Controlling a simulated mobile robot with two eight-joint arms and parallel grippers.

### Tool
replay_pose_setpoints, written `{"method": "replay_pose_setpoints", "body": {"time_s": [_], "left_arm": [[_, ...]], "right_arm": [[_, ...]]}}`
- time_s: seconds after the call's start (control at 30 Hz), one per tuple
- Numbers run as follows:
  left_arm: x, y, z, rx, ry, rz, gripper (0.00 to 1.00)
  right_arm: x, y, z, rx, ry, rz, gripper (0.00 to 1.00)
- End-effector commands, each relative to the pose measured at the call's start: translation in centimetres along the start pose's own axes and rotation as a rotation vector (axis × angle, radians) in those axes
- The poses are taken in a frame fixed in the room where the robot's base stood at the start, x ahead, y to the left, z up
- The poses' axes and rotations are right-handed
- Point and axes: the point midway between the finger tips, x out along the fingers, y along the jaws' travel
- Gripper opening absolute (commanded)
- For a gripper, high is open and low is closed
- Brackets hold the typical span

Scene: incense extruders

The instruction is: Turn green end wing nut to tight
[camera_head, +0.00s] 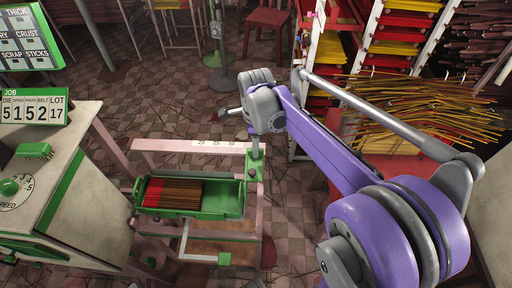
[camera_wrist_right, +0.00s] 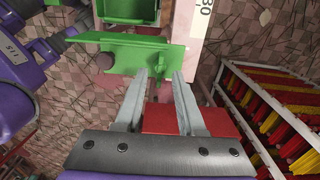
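My right gripper (camera_wrist_right: 159,74) points at a green bracket (camera_wrist_right: 140,50) at the end of a pale pink rail (camera_wrist_right: 197,25). In the head view, the grey wrist hangs over the green end piece (camera_head: 255,165) of the pink stand beside the green tray (camera_head: 190,211).
The tray holds red and brown incense sticks (camera_head: 180,192). A cream machine (camera_head: 85,205) with a speed dial stands at the left. A rack of red and yellow trays (camera_wrist_right: 285,110) stands on the right of the wrist view. A red stool (camera_head: 268,22) is behind.

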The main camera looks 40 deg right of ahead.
Motion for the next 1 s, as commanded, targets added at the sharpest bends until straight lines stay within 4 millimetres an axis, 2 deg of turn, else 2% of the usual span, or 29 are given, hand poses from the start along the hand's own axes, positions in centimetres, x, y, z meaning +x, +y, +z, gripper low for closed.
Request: {"method": "replay_pose_setpoints", "body": {"time_s": [0.2,0.4,0.6,1.0], "left_arm": [[-0.5,0.0,-0.3,0.0,0.002,0.0,0.5],[-0.7,0.0,-0.5,0.0,0.003,0.0,0.5],[-0.7,0.0,-0.5,0.0,0.003,0.0,0.5],[-0.7,0.0,-0.5,0.0,0.003,0.0,0.5]], "right_arm": [[-4.8,0.0,0.0,0.001,0.0,0.0,0.39],[-7.8,0.0,0.0,0.0,0.0,0.0,0.39],[-8.8,0.0,0.0,0.0,0.0,0.0,0.39],[-8.7,0.0,0.0,0.0,0.0,0.0,0.39]]}}
